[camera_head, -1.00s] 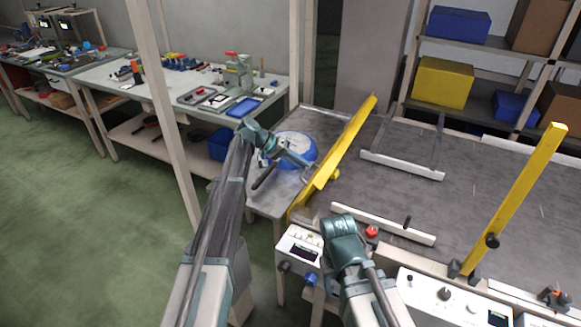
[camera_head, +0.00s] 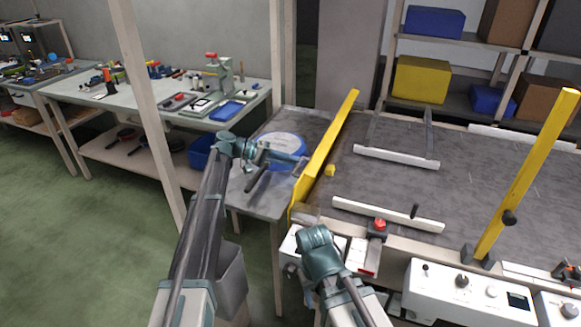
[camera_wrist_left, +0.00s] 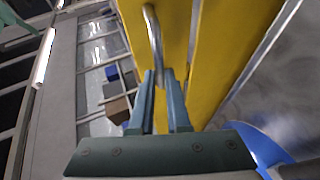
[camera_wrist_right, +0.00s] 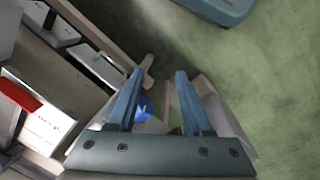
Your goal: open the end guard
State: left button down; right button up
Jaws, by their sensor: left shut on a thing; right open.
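The end guard (camera_head: 322,160) is a tall yellow panel standing across the left end of the conveyor (camera_head: 405,180). In the left wrist view, the yellow panel (camera_wrist_left: 228,40) fills the upper middle and bears a bent metal handle (camera_wrist_left: 154,32). My left gripper (camera_head: 303,161) is at the guard's left face. Its fingers (camera_wrist_left: 160,76) are shut on the handle's lower part. The handle's grasped end is partly hidden between them. My right gripper (camera_wrist_right: 158,80) is open and empty, low by the conveyor's front edge, with floor below it.
A blue round object (camera_head: 282,148) lies on the side table just left of the guard. A control box with a red button (camera_head: 379,225) stands at the front edge. A second yellow post (camera_head: 528,175) rises at right. White rails (camera_head: 395,157) lie on the belt.

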pick_arm(q)
jog(key=shift+w+a+f+n+h+b, duration=0.25)
jog(key=shift+a+f+h+b, duration=0.45)
jog(key=shift+b, duration=1.2)
jog(key=shift+w+a+f+n+h+b, duration=0.15)
jog(key=shift+f+n+h+b, duration=0.25)
jog(key=shift+h+b, duration=1.05)
jog(key=shift+s+y+b, duration=0.1)
jog(key=shift+y+b, duration=0.35)
jog(key=c, duration=0.9)
grip_release()
jog(key=shift+a, duration=0.1)
jog(key=a, duration=1.2)
jog(key=shift+s+r, duration=0.15)
jog(key=shift+s, duration=0.1)
